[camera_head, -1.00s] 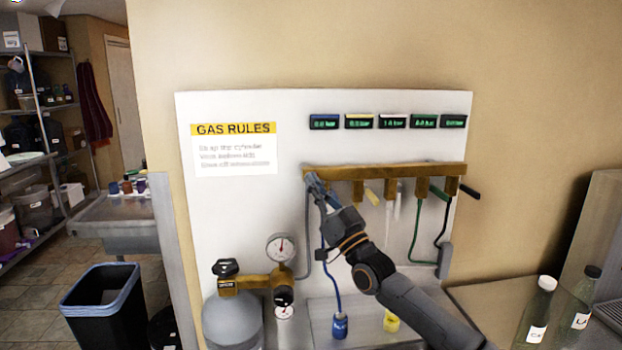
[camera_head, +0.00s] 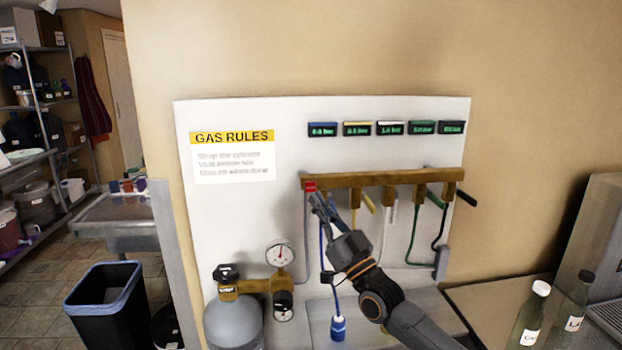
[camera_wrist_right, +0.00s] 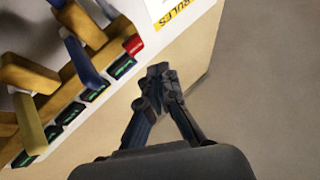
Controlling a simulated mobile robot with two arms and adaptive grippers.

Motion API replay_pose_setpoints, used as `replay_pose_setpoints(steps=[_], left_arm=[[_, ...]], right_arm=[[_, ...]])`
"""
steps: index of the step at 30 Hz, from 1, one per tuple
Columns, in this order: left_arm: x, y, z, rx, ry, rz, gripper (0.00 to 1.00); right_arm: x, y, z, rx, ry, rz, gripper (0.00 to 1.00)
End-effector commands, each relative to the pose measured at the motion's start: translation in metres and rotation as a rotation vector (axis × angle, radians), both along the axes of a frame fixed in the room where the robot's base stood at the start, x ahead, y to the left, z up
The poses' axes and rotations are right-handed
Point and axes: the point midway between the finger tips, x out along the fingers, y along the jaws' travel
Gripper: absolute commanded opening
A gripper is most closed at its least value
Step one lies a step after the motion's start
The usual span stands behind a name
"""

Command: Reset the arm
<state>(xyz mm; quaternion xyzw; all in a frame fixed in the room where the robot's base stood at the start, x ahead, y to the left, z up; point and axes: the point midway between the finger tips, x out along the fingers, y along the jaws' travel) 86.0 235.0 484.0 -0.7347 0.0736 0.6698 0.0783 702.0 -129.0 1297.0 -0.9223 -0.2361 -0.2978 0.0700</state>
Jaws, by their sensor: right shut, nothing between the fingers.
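My right gripper (camera_head: 318,200) is shut and empty, in front of the white gas panel just below the left end of the brass manifold bar (camera_head: 385,179). Its closed fingertips (camera_wrist_right: 158,78) also show in the right wrist view, apart from the bar. My right arm reaches up from the lower right. A red tag (camera_head: 309,186) sits at the bar's left end; a red piece (camera_wrist_right: 133,44) and a blue valve handle (camera_wrist_right: 82,62) show in the wrist view. My left gripper is out of view.
Gauges (camera_head: 280,256) and a grey gas cylinder (camera_head: 233,322) stand left of my arm. Hoses hang below the bar, one with a blue end (camera_head: 338,328). Bottles (camera_head: 534,312) stand at lower right. The wall above the panel (camera_head: 400,50) is clear.

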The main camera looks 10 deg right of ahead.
Motion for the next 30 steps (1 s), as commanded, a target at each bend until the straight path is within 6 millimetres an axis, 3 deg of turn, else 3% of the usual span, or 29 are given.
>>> replay_pose_setpoints(steps=[1,5,16,19,23,27,30], left_arm=[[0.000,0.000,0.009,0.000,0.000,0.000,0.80],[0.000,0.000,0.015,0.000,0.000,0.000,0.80],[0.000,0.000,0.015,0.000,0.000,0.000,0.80],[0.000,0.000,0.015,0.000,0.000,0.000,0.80],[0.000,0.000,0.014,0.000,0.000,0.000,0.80],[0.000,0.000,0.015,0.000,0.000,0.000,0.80],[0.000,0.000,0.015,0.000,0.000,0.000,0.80]], right_arm=[[-0.005,0.000,0.003,0.001,0.003,0.000,0.00],[-0.014,0.000,0.002,0.000,0.001,0.001,0.00],[-0.017,0.001,-0.001,-0.001,0.001,0.001,0.00],[-0.021,0.009,-0.013,-0.016,0.033,0.014,0.00],[-0.041,0.039,-0.062,-0.088,0.167,0.065,0.00],[-0.085,0.072,-0.141,-0.216,0.400,0.114,0.00],[-0.123,0.078,-0.194,-0.309,0.581,0.116,0.00]])
